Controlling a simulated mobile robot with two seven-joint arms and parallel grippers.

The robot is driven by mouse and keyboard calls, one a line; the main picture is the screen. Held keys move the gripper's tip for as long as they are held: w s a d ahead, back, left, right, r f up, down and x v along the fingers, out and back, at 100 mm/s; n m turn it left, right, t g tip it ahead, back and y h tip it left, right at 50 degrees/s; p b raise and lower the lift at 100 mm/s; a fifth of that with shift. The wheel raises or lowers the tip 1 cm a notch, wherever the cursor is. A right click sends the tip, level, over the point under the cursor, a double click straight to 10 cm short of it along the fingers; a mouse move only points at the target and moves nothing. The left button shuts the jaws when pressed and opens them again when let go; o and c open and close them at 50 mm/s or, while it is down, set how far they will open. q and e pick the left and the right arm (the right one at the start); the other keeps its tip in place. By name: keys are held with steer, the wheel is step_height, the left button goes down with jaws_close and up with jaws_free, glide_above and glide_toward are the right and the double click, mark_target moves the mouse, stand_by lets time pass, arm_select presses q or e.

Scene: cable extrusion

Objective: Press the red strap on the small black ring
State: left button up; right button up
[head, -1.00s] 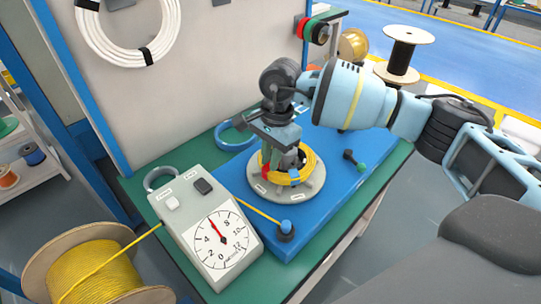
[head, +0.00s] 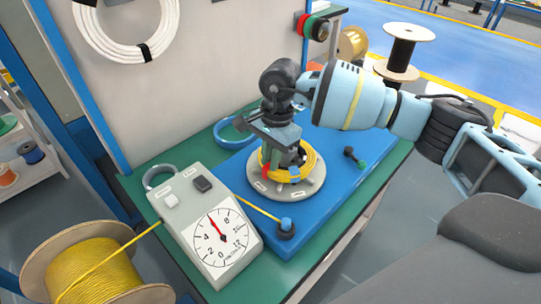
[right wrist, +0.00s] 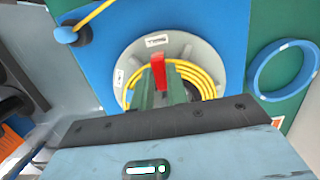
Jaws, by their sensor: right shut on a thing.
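My right gripper (head: 285,158) points down over the grey round plate (head: 262,188), inside the coil of yellow cable (head: 312,168). In the right wrist view its fingers (right wrist: 160,90) are close together, with the upright red strap (right wrist: 158,70) between them. The red strap also shows in the head view (head: 266,166), at the left side of the fingers. The gripper is shut on the strap. My left gripper is not in view.
The plate stands on a blue board (head: 335,180) on a green table. A grey dial box (head: 190,230) stands left, a yellow cable spool (head: 90,270) beyond it. A blue ring (head: 229,131) lies behind. A blue-topped post (head: 286,228) guides the cable in front.

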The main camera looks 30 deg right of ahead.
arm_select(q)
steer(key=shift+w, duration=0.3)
arm_select(e)
steer(key=shift+f, duration=0.1)
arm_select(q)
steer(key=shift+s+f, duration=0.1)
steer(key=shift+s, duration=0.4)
arm_select(e)
steer(key=shift+s+f, duration=0.1)
steer(key=shift+f, duration=0.05)
steer(key=o, duration=0.9)
steer(key=shift+c, duration=0.2)
steer(key=shift+r, duration=0.2)
steer(key=shift+r+p, duration=0.4)
steer(key=shift+r, duration=0.35)
steer(key=shift+r+p, duration=0.55)
steer(key=shift+r, duration=0.9)
steer(key=shift+r+p, duration=0.65)
steer(key=shift+r, duration=1.1)
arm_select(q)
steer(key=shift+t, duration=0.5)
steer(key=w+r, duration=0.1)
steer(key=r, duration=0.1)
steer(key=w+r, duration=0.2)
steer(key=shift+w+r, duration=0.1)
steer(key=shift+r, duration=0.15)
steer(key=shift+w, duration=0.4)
